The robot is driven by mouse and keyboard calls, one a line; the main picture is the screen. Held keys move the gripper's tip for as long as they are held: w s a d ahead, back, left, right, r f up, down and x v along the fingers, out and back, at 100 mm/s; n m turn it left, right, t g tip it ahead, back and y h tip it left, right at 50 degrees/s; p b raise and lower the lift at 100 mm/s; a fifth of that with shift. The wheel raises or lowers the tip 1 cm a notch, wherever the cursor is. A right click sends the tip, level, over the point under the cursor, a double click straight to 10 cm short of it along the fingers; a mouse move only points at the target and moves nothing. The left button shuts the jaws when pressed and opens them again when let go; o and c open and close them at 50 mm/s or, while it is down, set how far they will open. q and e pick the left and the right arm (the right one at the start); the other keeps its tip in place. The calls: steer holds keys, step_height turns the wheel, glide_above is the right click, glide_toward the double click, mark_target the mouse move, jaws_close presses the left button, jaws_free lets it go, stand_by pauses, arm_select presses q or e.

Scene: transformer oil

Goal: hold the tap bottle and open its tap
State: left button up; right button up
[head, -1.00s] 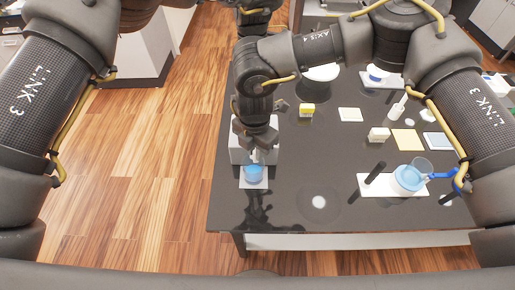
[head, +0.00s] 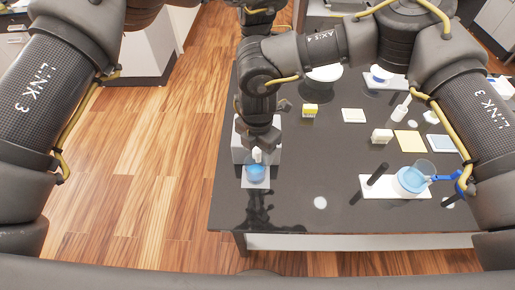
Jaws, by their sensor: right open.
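My right gripper (head: 258,146) comes down over the grey block-like stand (head: 240,154) at the table's left edge. It is open, with its fingers just above a small white part (head: 257,155), which looks like the tap. I cannot tell whether they touch it. The bottle body is hidden behind my right wrist and gripper. A clear vessel with blue liquid (head: 256,173) stands below the white part on a pale plate (head: 256,184).
The front middle of the black table (head: 300,212) is mostly clear.

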steer(key=shift+r, duration=1.5)
steer(key=shift+s+d, duration=0.15)
steer(key=shift+s, duration=2.35)
steer(key=shift+r, duration=0.1)
step_height(320, 180, up, 12)
